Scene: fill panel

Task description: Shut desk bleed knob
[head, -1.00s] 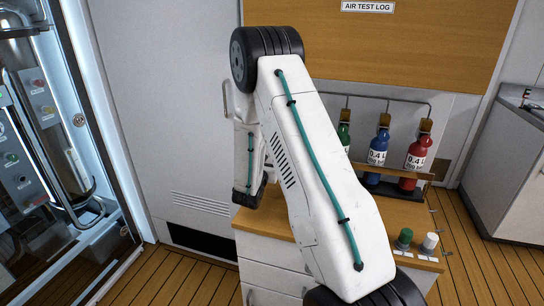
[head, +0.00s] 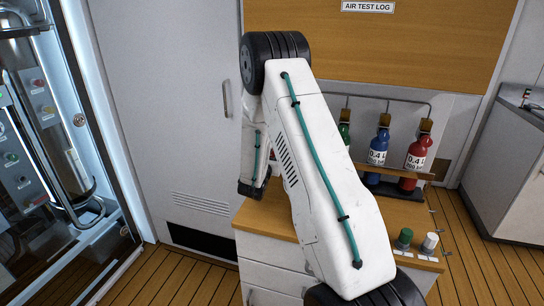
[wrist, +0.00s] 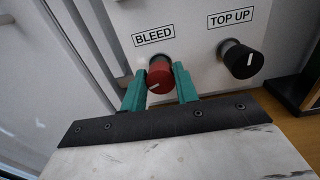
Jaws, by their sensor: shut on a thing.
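The red bleed knob (wrist: 159,78) sits on a pale panel under a label reading BLEED, in the wrist view. Its white pointer line slants toward the lower left. My gripper (wrist: 160,84) has its two teal fingers on either side of the knob and is shut on it. In the head view my own arm hides the knob and the fingers.
A black knob (wrist: 241,60) under a TOP UP label is right of the red knob. On the desk (head: 405,212) stand green, blue (head: 379,150) and red (head: 415,155) bottles in a rack. Green (head: 404,238) and white (head: 429,243) capped items are at its front edge.

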